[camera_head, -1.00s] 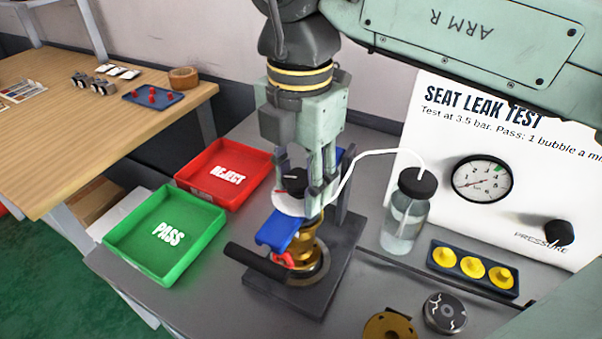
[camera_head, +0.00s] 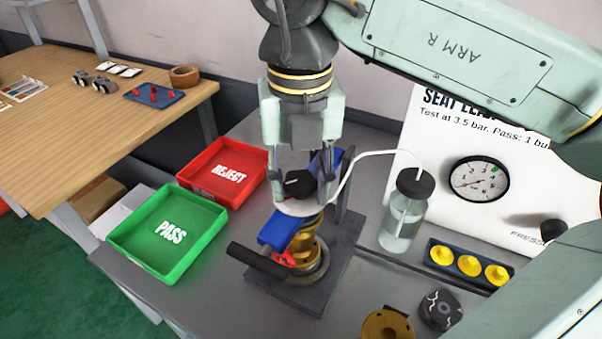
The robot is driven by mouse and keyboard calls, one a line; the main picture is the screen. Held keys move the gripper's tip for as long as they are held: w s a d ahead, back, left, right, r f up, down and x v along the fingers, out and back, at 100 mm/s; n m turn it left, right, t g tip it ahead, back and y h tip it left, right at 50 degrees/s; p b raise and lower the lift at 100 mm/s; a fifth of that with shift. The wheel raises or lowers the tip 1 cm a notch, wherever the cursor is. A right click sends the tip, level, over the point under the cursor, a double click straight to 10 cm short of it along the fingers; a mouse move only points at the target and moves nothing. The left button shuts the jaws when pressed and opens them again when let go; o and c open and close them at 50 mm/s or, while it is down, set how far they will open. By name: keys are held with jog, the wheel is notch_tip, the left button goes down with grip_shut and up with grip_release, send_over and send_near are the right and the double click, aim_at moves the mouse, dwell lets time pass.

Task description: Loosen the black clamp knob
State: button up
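The black clamp knob (camera_head: 299,184) sits on top of the valve clamp, above a white ring-like piece (camera_head: 297,208) and the blue clamp body (camera_head: 283,229). The brass valve (camera_head: 307,244) stands below on a dark base plate (camera_head: 298,290). My gripper (camera_head: 301,187) points down over the knob, with one finger on its left and the other on its right. The fingers are apart with the knob between them. I cannot tell whether both fingers touch it. The far side of the knob is hidden.
A dark lever (camera_head: 262,263) sticks out front left. A bottle (camera_head: 407,210) with a white tube (camera_head: 372,156) stands close on the right. Green PASS (camera_head: 168,235) and red REJECT (camera_head: 229,171) trays are to the left. Yellow caps (camera_head: 469,260) sit right.

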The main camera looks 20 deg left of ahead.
jog(key=o, duration=0.4)
jog(key=shift+f, duration=0.25)
jog(key=m+b, duration=0.1)
jog(key=m, duration=0.1)
jog(key=m+b, duration=0.1)
jog(key=m, duration=0.1)
jog(key=shift+w+d+f+m, duration=0.1)
jog(key=shift+f+m, duration=0.05)
jog(key=shift+m, duration=0.25)
jog(key=shift+r+m, duration=0.3)
jog(key=shift+m, duration=0.5)
jog(key=m+p, duration=0.1)
jog(key=m, duration=0.2)
jog(key=shift+c, duration=0.3)
grip_shut()
